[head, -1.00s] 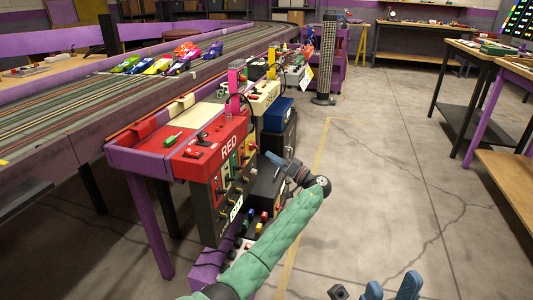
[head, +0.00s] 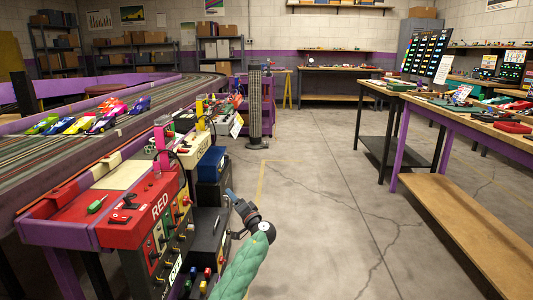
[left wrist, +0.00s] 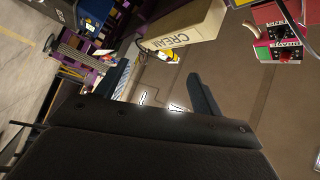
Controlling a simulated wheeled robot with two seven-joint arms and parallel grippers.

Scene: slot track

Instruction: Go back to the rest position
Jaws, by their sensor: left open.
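My left gripper (head: 233,198) is in front of the red control station (head: 150,205), at the end of my green-sleeved arm. In the left wrist view its two dark fingers (left wrist: 160,88) stand apart with nothing between them. The gripper is open and empty. In that view a cream block marked CREAM (left wrist: 185,32) shows beyond the fingers. My right gripper is not in view.
The slot track (head: 60,150) with several coloured cars runs along the left. Workbenches (head: 450,117) stand at the right. The concrete floor (head: 330,190) between is clear.

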